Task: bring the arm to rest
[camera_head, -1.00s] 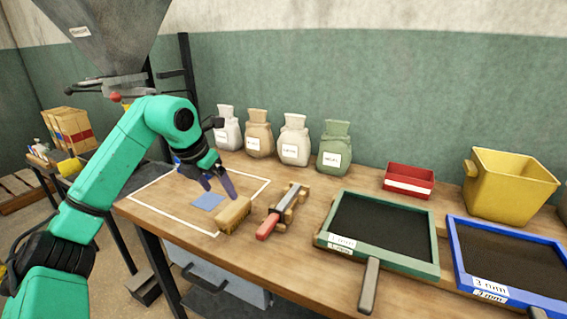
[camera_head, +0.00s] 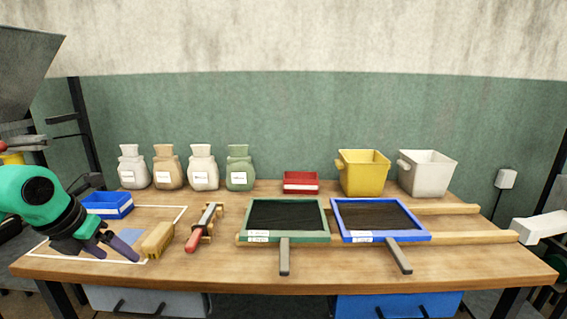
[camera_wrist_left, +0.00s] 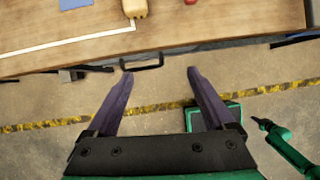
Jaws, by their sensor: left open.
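My left gripper (camera_head: 122,251) is at the lower left in the head view, its dark purple fingers apart. In the left wrist view the same gripper (camera_wrist_left: 160,73) is open with nothing between its fingers. That view shows floor below the fingers, with the table edge beyond the tips.
The wooden table (camera_head: 330,268) has a white outlined area with a blue patch (camera_wrist_left: 76,4) and a blue bin (camera_head: 108,205). A red-handled tool (camera_head: 203,228), a green-framed sieve (camera_head: 285,237) and a blue-framed sieve (camera_head: 380,237) lie to the right. Several sacks stand behind.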

